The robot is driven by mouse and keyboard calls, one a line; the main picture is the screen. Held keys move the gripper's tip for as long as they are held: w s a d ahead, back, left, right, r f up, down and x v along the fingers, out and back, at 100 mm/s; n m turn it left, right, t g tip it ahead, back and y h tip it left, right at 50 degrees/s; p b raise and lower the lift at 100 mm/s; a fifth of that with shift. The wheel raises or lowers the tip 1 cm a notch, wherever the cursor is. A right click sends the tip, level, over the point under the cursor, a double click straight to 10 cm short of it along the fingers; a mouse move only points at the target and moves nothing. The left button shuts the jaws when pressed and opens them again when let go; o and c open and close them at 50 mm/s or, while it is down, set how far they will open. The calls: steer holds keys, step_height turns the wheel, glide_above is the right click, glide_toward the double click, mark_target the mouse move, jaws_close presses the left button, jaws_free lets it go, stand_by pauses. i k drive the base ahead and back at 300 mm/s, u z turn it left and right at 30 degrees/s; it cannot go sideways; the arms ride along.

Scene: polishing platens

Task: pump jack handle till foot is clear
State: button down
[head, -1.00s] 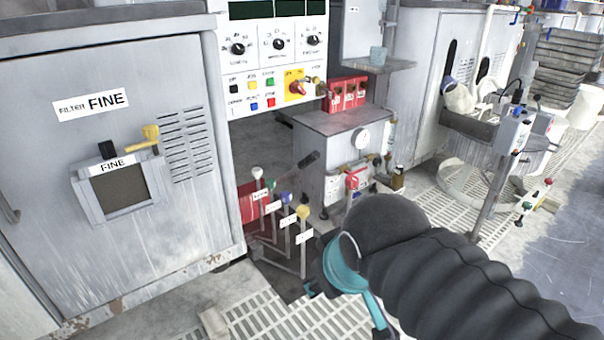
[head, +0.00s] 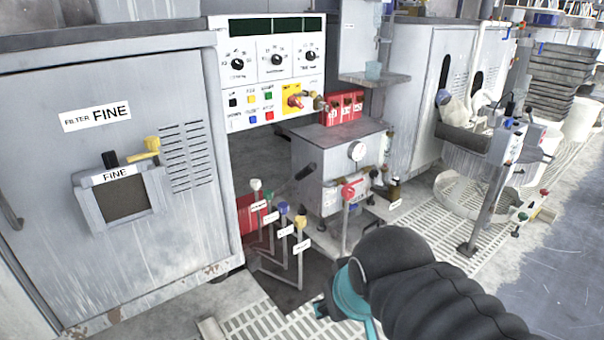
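A short dark bar end (head: 305,171), which looks like a handle grip, sticks up at a slant in front of the grey cabinet with the round gauge. A red body (head: 250,214) sits low behind the colored-knob levers; I cannot tell whether the bar joins it. No foot can be made out clearly. My black ribbed arm with a teal joint band comes in from the lower right, over the floor grating. My gripper's fingers do not show; the arm ends in dark and teal wrist parts low in the picture, well apart from the bar.
Several levers (head: 299,222) with white, green, blue and yellow knobs stand left of my arm. The grey gauge cabinet (head: 335,150) stands behind, with a red-handled valve (head: 352,190) on its front. The FINE filter cabinet (head: 80,240) fills the left. Floor grating (head: 262,322) lies in front.

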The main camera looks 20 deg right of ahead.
mark_target(312, 166)
steer(key=k, duration=0.65)
steer(key=z, duration=0.65)
steer(key=i, duration=1.7)
steer(key=u, duration=0.75)
